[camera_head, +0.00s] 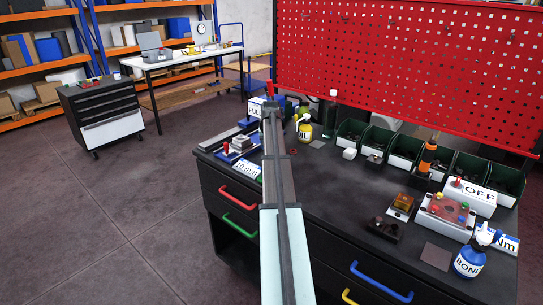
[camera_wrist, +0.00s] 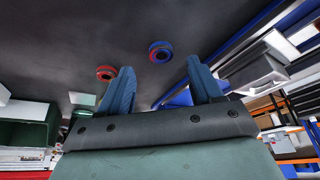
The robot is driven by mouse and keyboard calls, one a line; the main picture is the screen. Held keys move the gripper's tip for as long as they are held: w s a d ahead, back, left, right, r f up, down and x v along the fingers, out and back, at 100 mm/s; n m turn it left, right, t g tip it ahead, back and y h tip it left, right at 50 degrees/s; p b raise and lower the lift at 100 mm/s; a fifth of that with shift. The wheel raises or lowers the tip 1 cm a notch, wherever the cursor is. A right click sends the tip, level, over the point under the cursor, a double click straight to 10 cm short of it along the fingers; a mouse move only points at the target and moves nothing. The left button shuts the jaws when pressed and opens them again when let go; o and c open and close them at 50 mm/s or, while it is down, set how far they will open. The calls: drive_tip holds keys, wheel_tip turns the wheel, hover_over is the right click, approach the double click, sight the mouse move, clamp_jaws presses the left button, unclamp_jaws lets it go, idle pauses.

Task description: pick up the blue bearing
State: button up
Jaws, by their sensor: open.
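My gripper (camera_wrist: 160,66) has two blue fingers, spread apart and empty. In that picture the bearing lies just beyond the fingertips, roughly in line with the gap between them, and nothing touches it. A red ring (camera_wrist: 105,73) lies to its left, near the left finger. In the head view my arm reaches over the workbench, and I cannot make out the bearing or the fingers clearly there.
A red perforated panel (camera_head: 400,70) stands behind. A blue-edged tray lies left of my arm. The bench's middle is mostly clear.

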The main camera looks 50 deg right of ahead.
drive_tip(key=x, duration=0.4)
drive_tip(key=shift+w+f, duration=0.1)
drive_tip(key=shift+c, duration=0.2)
drive_tip(key=c, duration=1.1)
